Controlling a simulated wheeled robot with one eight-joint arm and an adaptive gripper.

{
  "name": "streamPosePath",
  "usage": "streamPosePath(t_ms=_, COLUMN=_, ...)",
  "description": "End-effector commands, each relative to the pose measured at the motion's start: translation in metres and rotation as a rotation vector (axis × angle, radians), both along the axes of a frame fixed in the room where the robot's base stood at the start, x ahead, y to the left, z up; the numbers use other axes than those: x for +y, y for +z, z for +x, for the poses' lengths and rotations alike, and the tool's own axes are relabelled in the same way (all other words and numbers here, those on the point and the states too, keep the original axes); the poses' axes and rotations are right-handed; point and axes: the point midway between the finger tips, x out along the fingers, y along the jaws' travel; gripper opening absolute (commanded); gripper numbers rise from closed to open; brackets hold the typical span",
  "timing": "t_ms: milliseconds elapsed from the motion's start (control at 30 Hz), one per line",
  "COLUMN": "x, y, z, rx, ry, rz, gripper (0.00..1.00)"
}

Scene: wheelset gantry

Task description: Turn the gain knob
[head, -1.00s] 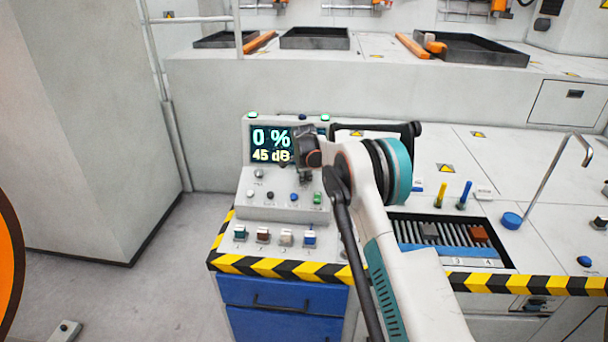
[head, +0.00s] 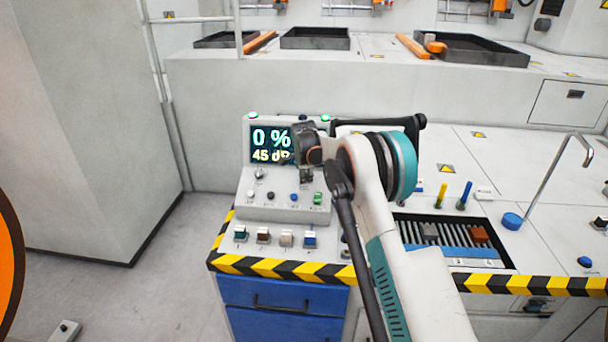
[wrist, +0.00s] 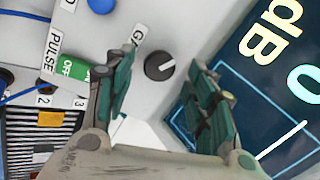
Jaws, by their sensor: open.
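The gain knob (wrist: 160,66) is a round dark knob with a white pointer line, beside a partly covered label starting "GA". In the wrist view it lies between the fingertips of my gripper (wrist: 163,63), with a gap on each side. My gripper is open, its two green-and-grey fingers apart. I cannot tell how far above the panel the fingertips are. In the head view my gripper (head: 306,177) is over the right of the sloped control panel (head: 285,213) and hides the gain knob.
A green switch (wrist: 75,70) labelled PULSE and a blue button (wrist: 101,5) sit close to the knob. Another knob (head: 259,174) is at the panel's left. Several coloured switches line the bench front. A slotted tray (head: 455,240) lies to the right.

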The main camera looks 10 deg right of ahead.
Motion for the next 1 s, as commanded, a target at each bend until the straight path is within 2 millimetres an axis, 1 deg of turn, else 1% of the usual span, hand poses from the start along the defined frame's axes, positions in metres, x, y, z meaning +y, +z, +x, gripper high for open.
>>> streamPosePath(t_ms=33, x=0.001, y=0.008, z=-0.004, rx=0.000, ry=0.000, rz=0.000, gripper=0.50)
streamPosePath(t_ms=300, x=0.006, y=0.052, z=-0.027, rx=0.000, ry=0.001, rz=0.000, gripper=0.50)
streamPosePath(t_ms=500, x=0.009, y=0.078, z=-0.040, rx=0.000, ry=0.001, rz=0.000, gripper=0.50)
streamPosePath(t_ms=700, x=0.010, y=0.089, z=-0.046, rx=0.000, ry=0.001, rz=0.000, gripper=0.50)
streamPosePath(t_ms=1000, x=0.010, y=0.090, z=-0.047, rx=-0.001, ry=0.001, rz=0.000, gripper=0.50)
